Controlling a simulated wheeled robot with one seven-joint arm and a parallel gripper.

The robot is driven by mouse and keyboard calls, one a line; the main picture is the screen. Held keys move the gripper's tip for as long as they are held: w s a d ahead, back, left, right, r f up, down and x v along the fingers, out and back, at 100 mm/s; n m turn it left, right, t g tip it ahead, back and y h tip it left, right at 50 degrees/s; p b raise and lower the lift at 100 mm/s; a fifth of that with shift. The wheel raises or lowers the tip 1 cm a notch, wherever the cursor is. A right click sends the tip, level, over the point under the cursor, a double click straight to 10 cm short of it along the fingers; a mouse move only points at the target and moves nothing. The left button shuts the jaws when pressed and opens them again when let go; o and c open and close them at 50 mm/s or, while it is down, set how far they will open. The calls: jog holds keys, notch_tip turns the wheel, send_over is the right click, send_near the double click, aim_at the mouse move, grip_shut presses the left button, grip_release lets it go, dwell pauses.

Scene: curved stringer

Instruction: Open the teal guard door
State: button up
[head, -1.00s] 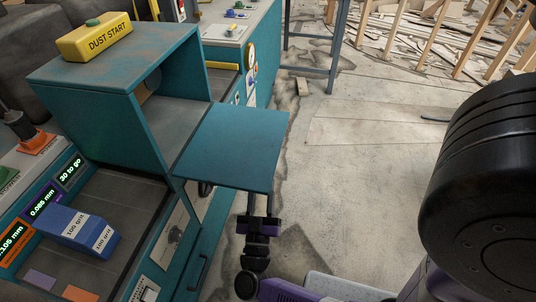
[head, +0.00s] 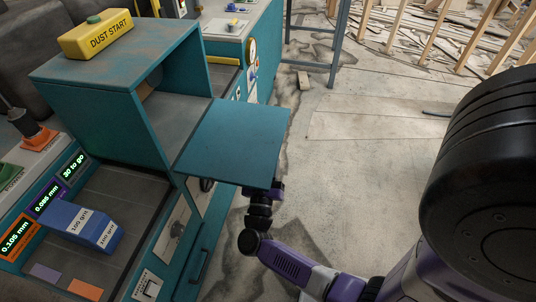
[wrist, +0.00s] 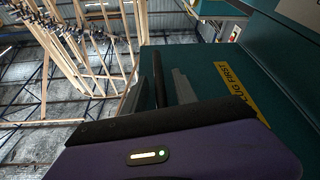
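The teal guard door (head: 235,145) is a flat panel standing out to the right from the front opening of a teal cabinet (head: 95,105). The cabinet's opening is uncovered, and its grey inside shows. My gripper is below the door's outer edge in the head view, with its fingers hidden behind the panel. In the wrist view my gripper (wrist: 168,78) has grey fingers on either side of a dark bar, close to a teal surface (wrist: 215,75) with a yellow label (wrist: 240,95). I cannot tell whether the fingers touch the bar.
A yellow DUST START box (head: 97,37) sits on the cabinet. A blue block (head: 82,227) lies on the grey bench at lower left. A blue-grey metal stand (head: 335,50) is at the back. Bare concrete floor (head: 370,160) lies right of the door.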

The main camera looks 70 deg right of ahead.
jog(key=shift+c, duration=0.2)
grip_shut()
jog(key=shift+a, duration=0.1)
dwell(1.0)
